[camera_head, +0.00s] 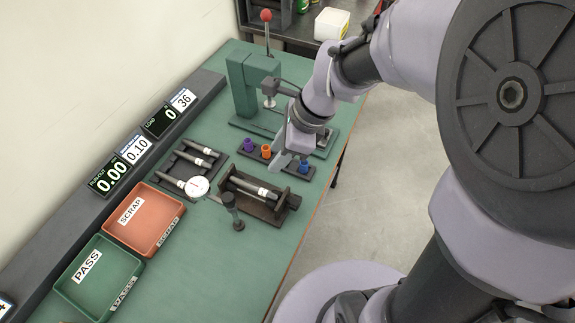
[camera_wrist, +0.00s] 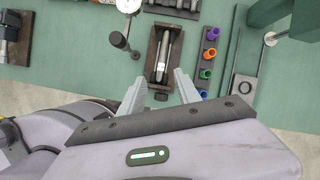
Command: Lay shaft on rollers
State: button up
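A grey metal shaft with a white band (camera_head: 254,187) lies lengthwise in the dark roller fixture (camera_head: 283,212). The shaft also shows in the wrist view (camera_wrist: 161,62), inside the fixture (camera_wrist: 153,37); the rollers are too small to make out. My gripper (camera_head: 284,160) is above the bench, close to the fixture. In the wrist view its two fingers (camera_wrist: 161,88) are spread apart with nothing between them, near the fixture's lower end. A dial gauge (camera_head: 198,186) stands beside the fixture. More shafts lie in a dark rack (camera_head: 171,157) to the left.
A strip with coloured cups (camera_head: 249,146) lies beyond the fixture. A green press with a red-knobbed lever (camera_head: 240,85) stands at the back. The red SCRAP tray (camera_head: 153,234) and green PASS tray (camera_head: 88,284) are at left. Bare green bench (camera_head: 205,270) lies in front.

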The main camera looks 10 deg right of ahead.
jog(key=s+d+r+n+t+h, duration=0.1)
jog(key=s+r+n+t, duration=0.1)
jog(key=s+r+n, duration=0.3)
jog(key=s+d+r+n+t+h, duration=0.1)
jog(key=s+d+r+n, duration=0.1)
jog(key=s+r+n, duration=0.3)
jog(key=s+n, duration=0.3)
jog(key=n, duration=0.3)
jog(key=shift+s+n+t, duration=0.4)
notch_tip(320, 180, down, 5)
jog(key=b, duration=0.5)
